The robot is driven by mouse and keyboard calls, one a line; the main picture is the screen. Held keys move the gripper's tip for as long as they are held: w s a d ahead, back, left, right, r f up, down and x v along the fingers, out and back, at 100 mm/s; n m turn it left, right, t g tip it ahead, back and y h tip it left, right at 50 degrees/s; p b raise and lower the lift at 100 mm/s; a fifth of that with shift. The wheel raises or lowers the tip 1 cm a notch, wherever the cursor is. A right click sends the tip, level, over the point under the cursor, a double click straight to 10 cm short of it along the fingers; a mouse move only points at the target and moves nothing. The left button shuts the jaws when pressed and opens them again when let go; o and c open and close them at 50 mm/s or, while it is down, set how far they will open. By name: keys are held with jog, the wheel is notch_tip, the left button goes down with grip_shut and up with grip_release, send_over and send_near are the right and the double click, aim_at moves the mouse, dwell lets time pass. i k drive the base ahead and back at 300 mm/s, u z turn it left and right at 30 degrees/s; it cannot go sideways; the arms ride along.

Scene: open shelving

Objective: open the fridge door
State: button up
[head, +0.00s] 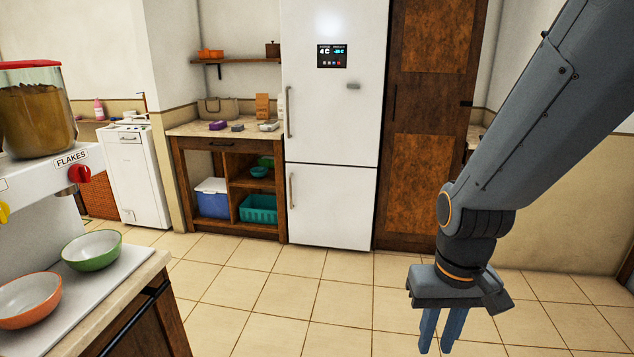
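The fridge (330,120) is tall and white and stands against the back wall, with a small display on its upper door. Its upper door and lower door (333,207) both look shut. A vertical handle (288,112) is on the left edge of the upper door, and another handle (291,191) is on the left edge of the lower door. My gripper (438,335) is at the lower right, pointing down, well in front of the fridge and apart from it. Its two blue fingers show a gap between them, and nothing shows between them.
A wooden counter (184,129) with open shelves stands left of the fridge. A brown wooden door (430,150) is to its right. A nearer counter (120,290) with bowls and a flakes dispenser (40,120) fills the left. The tiled floor (280,300) between is clear.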

aim_at(332, 114)
jog(key=u, duration=0.05)
jog(key=i, duration=1.8)
jog(key=u, duration=0.15)
jog(key=i, duration=2)
jog(key=u, duration=0.15)
